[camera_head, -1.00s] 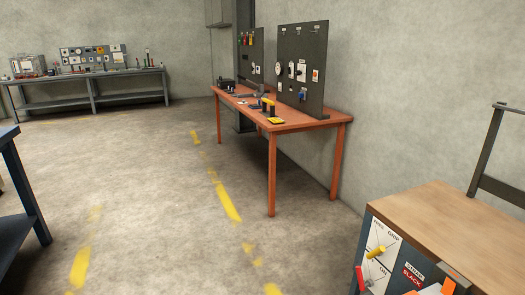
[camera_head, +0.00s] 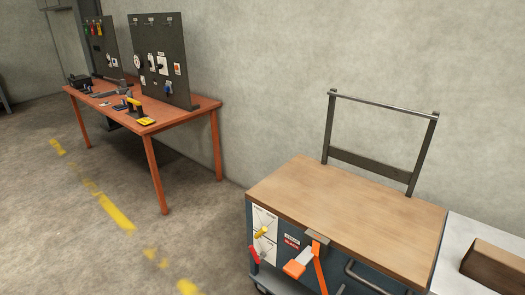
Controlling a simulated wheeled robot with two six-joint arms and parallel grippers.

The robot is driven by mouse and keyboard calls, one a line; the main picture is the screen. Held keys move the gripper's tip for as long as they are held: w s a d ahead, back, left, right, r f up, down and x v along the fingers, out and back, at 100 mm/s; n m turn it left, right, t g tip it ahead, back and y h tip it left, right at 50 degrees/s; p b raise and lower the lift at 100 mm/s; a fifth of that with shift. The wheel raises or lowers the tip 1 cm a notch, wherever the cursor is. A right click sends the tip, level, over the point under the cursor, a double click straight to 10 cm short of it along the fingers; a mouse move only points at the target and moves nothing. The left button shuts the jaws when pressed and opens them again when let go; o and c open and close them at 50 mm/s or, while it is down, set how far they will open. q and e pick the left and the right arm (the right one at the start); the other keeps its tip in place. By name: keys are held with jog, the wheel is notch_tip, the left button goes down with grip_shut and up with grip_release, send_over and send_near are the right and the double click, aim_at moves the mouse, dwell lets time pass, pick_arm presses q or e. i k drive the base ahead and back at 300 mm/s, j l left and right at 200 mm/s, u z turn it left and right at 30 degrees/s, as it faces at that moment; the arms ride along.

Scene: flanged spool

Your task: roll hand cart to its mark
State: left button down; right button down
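I cannot pick out the hand cart for sure. A wood-topped blue-grey cabinet (camera_head: 340,205) stands at the lower right, with what looks like a caster at its lower left corner. An upright dark metal frame (camera_head: 368,167) rises behind its top. Neither of my grippers shows. Worn yellow dashes (camera_head: 116,213) run along the floor at the left; I cannot tell whether any of them is the mark.
The cabinet's front bears a label panel with yellow and red handles (camera_head: 263,232), an orange lever (camera_head: 298,264) and a metal bar handle. A red table (camera_head: 190,110) with a dark tool board stands along the wall. A pale surface with a brown block (camera_head: 495,268) is at right. Floor is open at left.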

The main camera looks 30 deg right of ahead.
aim_at(376, 238)
jog(key=z, duration=1.55)
